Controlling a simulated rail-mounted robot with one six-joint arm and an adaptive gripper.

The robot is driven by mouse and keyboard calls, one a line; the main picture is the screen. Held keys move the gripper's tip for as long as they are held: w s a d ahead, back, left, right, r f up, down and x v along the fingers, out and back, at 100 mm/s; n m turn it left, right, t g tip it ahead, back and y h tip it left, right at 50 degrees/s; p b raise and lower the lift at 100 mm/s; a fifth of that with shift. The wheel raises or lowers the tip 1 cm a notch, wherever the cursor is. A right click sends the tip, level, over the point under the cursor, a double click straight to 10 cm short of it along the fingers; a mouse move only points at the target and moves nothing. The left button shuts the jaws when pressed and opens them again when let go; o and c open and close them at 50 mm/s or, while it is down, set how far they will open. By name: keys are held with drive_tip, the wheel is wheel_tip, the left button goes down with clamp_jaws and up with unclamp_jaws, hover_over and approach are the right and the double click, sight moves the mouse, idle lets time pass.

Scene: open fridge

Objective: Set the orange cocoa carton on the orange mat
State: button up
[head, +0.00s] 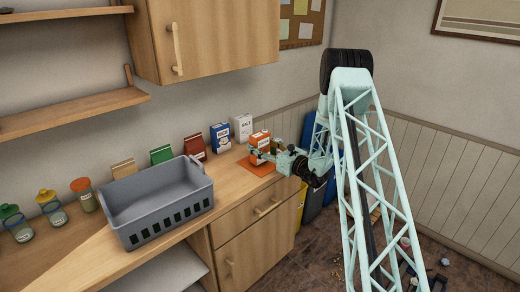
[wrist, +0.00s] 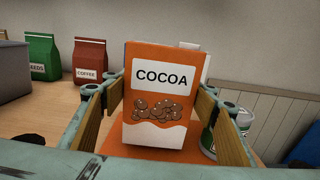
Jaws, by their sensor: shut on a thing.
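The orange cocoa carton (wrist: 165,95) stands upright between the fingers of my gripper (wrist: 160,118) in the wrist view. In the head view the carton (head: 260,142) is at the right end of the counter, with my gripper (head: 262,153) shut on it. The orange mat (head: 262,168) lies on the counter under the carton. In the wrist view the mat (wrist: 112,142) shows below and beside the carton's base. I cannot tell whether the carton's base touches the mat.
A grey basket (head: 158,203) stands on the counter to the left. Coffee (head: 194,145), a blue-and-white box (head: 221,136) and a salt box (head: 243,127) stand along the wall. A green-and-white can (wrist: 222,130) is close to the right finger.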

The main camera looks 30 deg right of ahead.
drive_tip(key=shift+f, duration=0.55)
drive_tip(key=shift+f, duration=0.15)
drive_tip(key=o, duration=0.9)
drive_tip(key=p+v, duration=0.1)
drive_tip(key=v, duration=1.1)
